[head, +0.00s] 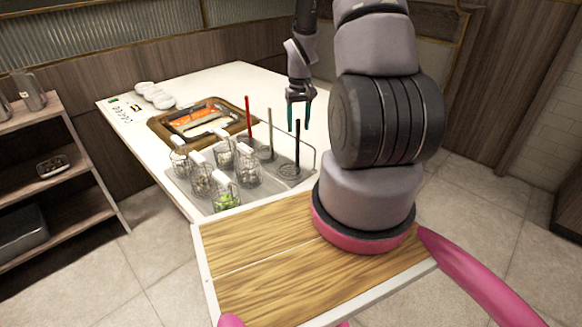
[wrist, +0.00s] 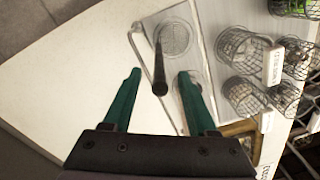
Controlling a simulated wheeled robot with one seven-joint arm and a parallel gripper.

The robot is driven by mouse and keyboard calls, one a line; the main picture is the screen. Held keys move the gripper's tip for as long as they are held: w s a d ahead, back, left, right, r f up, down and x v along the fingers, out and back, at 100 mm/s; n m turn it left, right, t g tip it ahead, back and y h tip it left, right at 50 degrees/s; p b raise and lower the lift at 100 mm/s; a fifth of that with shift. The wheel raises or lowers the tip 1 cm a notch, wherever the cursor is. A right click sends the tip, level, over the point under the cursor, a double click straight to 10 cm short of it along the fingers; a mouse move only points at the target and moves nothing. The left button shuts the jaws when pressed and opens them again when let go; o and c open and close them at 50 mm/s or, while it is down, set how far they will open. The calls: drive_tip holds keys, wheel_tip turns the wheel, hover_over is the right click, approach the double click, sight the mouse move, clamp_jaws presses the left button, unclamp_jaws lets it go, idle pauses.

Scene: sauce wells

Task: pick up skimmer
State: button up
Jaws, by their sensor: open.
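A skimmer with a black upright handle (head: 297,145) and a round perforated head stands at the right end of the sunken steel tray. In the wrist view its mesh head (wrist: 175,38) lies beyond the fingertips, and its dark handle (wrist: 159,65) rises toward the camera between the fingers. My gripper (head: 298,127) is open and empty, pointing down over the handle's top; its teal fingers also show in the wrist view (wrist: 160,72). The fingers appear apart from the handle on both sides. Whether the handle top is fully between them in depth is hard to tell.
A red-handled tool (head: 248,115) and a grey-handled tool (head: 269,130) stand close to the left. Several wire baskets (head: 222,190) with food fill the tray's left part. A wood-framed food tray (head: 160,125) lies behind. The white counter (head: 240,80) is clear toward the back.

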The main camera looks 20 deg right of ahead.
clamp_jaws()
